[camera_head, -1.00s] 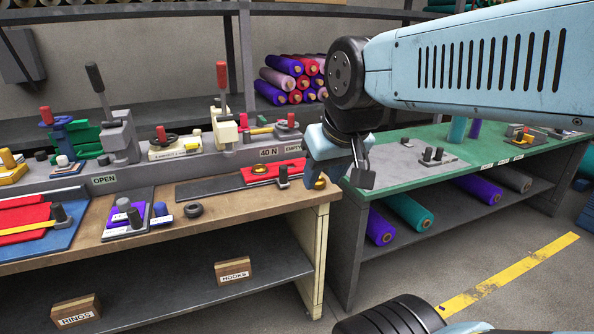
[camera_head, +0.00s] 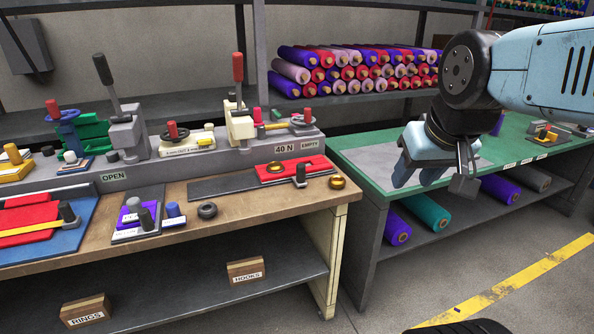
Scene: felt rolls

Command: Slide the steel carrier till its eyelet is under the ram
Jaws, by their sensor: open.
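The steel carrier (camera_head: 301,181) looks like a grey piece with an upright dark peg, bearing red felt (camera_head: 290,168), at the right end of the wooden bench. A small brass eyelet (camera_head: 275,167) shows on the felt. A flat dark steel strip (camera_head: 222,184) runs left from it. The cream press (camera_head: 240,125) with a red-tipped lever stands behind the strip, left of the carrier. Its ram tip is too small to make out. My gripper (camera_head: 432,184) is open and empty, to the right of the carrier, apart from it, in front of the green bench.
A brass ring (camera_head: 337,183) lies just right of the carrier. A dark ring (camera_head: 207,210) and a purple block set (camera_head: 137,222) lie left on the wooden bench (camera_head: 235,209). A gap separates it from the green bench (camera_head: 369,167). A grey press (camera_head: 126,135) stands farther left.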

